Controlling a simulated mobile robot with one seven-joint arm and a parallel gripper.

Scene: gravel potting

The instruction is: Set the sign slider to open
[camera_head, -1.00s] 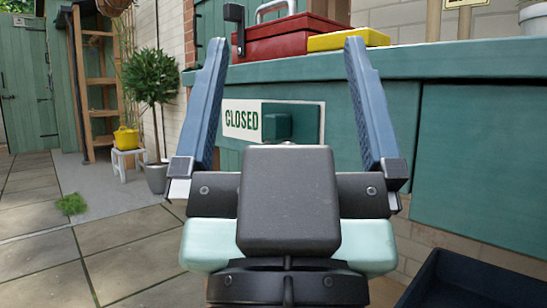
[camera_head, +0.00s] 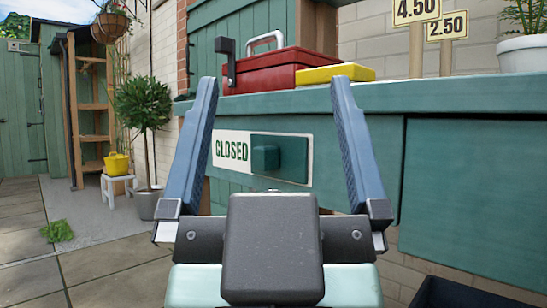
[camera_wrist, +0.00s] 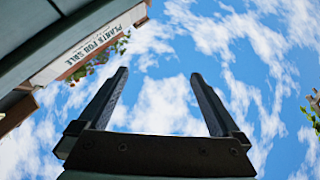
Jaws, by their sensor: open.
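The sign slider (camera_head: 293,158) is a green panel with a protruding square knob (camera_head: 265,158), set in a white sign board (camera_head: 230,150) on the front of the green counter. The word CLOSED shows on the left part of the board, and the panel covers the part to its right. My gripper (camera_head: 274,85) is open and empty, its two blue fingers pointing up in front of the counter. In the head view the sign shows between the fingers, and nothing is held. The wrist view shows my gripper (camera_wrist: 158,75) against the sky, without the slider.
The counter's edge (camera_head: 440,95) juts out above the sign. A red toolbox (camera_head: 262,75) and a yellow box (camera_head: 335,73) stand on it. A dark blue crate (camera_head: 460,294) is at lower right.

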